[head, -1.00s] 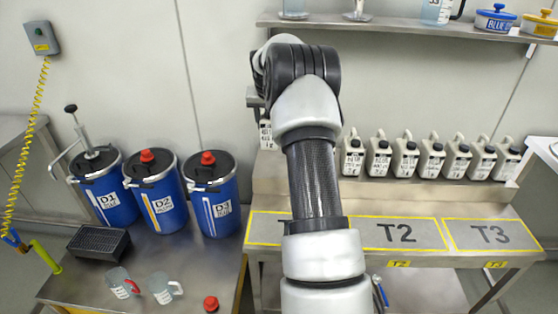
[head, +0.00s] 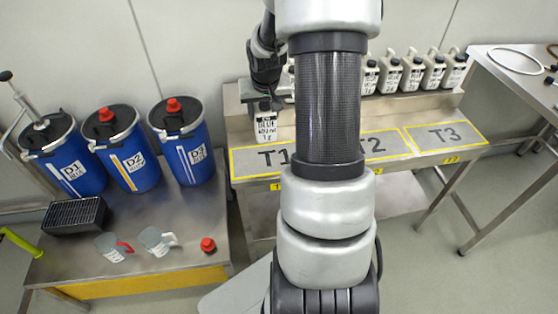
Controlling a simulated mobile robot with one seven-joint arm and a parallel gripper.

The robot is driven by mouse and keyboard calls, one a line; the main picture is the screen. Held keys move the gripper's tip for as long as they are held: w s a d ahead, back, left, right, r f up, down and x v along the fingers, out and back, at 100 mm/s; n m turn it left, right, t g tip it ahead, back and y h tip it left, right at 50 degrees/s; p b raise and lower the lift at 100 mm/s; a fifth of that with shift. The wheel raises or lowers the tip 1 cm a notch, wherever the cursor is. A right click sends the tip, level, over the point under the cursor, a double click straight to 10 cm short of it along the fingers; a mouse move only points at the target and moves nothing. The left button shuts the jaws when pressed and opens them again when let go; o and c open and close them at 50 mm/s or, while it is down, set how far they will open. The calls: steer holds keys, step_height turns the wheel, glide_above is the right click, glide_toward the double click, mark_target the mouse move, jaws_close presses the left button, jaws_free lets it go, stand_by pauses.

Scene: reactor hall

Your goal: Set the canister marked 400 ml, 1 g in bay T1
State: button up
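A pale canister (head: 265,126) labelled 400 ml, 1 g hangs upright below my gripper (head: 264,104), which appears shut on its top. The canister is at the back edge of bay T1 (head: 243,167), behind the painted letters. I cannot tell whether its base touches the surface. The bay is a grey plate with a yellow outline, partly hidden on the right by my arm. The fingertips are small and dark here.
Several similar canisters (head: 413,70) stand on the raised ledge behind the bays. Bay T3 (head: 443,136) is empty; bay T2 (head: 385,146) is partly hidden by my arm. Blue drums (head: 127,150), jugs (head: 158,240) and a red cap (head: 208,244) are on the left table.

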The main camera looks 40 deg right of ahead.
mark_target(266, 130)
steer(key=f, duration=0.2)
steer(key=f+b, duration=0.1)
steer(key=f, duration=0.1)
steer(key=s+f, duration=0.1)
steer(key=f, duration=0.1)
steer(key=shift+a+b, duration=0.1)
steer(key=shift+b, duration=0.2)
steer(key=shift+f+b, duration=0.5)
steer(key=shift+f, duration=1.6)
steer(key=shift+f, duration=0.2)
steer(key=o, duration=1.4)
steer(key=shift+s, duration=0.1)
